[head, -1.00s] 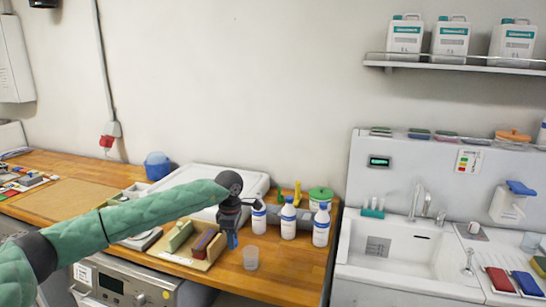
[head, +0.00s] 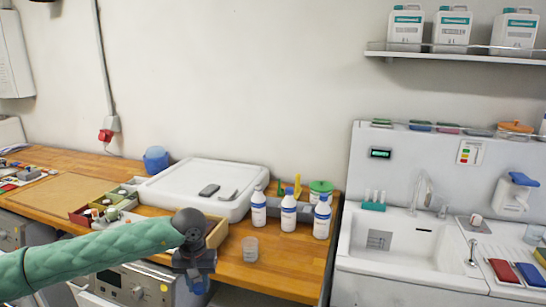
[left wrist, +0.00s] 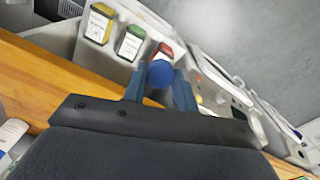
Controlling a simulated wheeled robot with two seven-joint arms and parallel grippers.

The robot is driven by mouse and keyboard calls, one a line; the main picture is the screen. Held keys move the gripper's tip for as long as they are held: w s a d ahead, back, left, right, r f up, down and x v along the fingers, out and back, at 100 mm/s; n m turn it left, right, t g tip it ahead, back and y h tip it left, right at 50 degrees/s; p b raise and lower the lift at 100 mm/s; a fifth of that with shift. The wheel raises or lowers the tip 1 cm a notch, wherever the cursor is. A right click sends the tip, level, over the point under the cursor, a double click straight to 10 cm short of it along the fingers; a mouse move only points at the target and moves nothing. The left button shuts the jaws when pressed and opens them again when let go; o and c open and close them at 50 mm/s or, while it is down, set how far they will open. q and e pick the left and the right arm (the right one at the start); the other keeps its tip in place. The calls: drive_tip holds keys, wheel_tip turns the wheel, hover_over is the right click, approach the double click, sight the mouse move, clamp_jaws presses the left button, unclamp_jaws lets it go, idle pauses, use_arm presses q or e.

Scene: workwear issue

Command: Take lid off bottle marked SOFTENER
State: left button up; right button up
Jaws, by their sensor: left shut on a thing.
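Three white bottles with blue-and-white labels stand in a row on the wooden counter in the head view: a left bottle (head: 259,210), a middle bottle (head: 288,214) and a right bottle (head: 321,220). The label words are too small to read. The middle and right bottles have blue lids; the left bottle's top is too small to make out clearly. My left gripper (head: 198,284) is at the counter's front edge, left of the bottles and apart from them. In the left wrist view its fingers (left wrist: 160,88) are shut on a round blue lid (left wrist: 160,75). My right gripper is not in view.
A clear cup (head: 250,249) stands on the counter in front of the bottles. A white tub lid (head: 205,178) and a wooden tray (head: 217,232) lie to their left. A green-lidded jar (head: 321,187) is behind. The sink (head: 390,243) is at the right.

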use_arm(q)
drive_tip(key=shift+s+f+m, duration=0.1)
drive_tip(key=shift+s+m, duration=0.2)
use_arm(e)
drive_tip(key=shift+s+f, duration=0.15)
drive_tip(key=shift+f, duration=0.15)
